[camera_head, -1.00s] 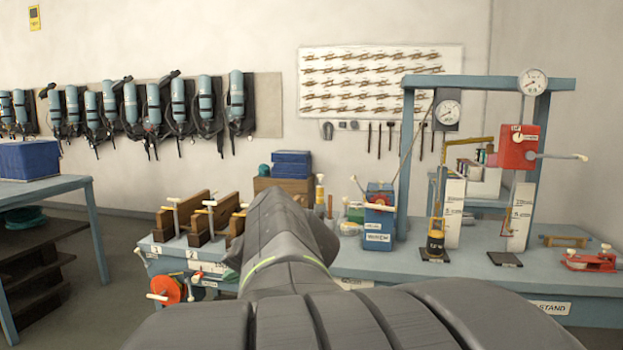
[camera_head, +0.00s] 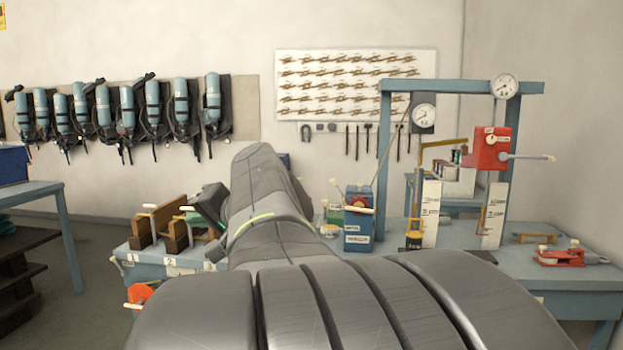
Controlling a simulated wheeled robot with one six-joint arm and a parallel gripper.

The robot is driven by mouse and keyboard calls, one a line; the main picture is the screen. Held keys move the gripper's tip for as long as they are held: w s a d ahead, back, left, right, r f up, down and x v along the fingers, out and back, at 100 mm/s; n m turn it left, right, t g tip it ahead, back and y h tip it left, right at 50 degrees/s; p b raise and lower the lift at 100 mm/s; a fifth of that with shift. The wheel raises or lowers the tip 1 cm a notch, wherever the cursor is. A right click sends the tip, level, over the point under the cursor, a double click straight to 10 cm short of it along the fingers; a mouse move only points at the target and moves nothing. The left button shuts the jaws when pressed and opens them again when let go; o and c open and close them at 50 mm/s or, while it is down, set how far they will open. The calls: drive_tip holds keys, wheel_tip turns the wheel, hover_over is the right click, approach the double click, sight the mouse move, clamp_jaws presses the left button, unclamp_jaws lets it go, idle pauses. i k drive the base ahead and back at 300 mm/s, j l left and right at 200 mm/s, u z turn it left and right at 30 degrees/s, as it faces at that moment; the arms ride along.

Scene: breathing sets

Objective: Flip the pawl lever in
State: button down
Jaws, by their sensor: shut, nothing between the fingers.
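I cannot make out a pawl lever for certain in the head view. An orange-red wheel (camera_head: 139,295) with a pale handle is at the bench's front left, partly cut off by my arm. A blue box (camera_head: 358,225) with a pale-ended lever stands on the bench right of my arm. A red device (camera_head: 491,149) with a long pale-tipped lever hangs on the blue frame. A low red device (camera_head: 558,257) lies at the bench's right end. My arm rises through the middle; my gripper's fingers are hidden, and a dark part of the arm's end sticks out left over the bench.
The blue-grey bench (camera_head: 520,273) spans the middle and right. Wooden blocks (camera_head: 162,222) with clamp handles stand at its left. A blue frame (camera_head: 386,165) with gauges rises behind. Another table (camera_head: 40,190) is far left, with open floor between.

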sight(332, 180)
drive_tip(key=i+z, duration=0.2)
drive_tip(key=z, duration=0.2)
drive_tip(key=i+z, duration=0.25)
drive_tip(key=z, duration=0.15)
drive_tip(key=i+j+z, duration=0.15)
drive_tip(key=z, duration=0.25)
drive_tip(key=i+j+z, duration=0.2)
drive_tip(key=i+j, duration=0.6)
drive_tip(key=j, duration=0.1)
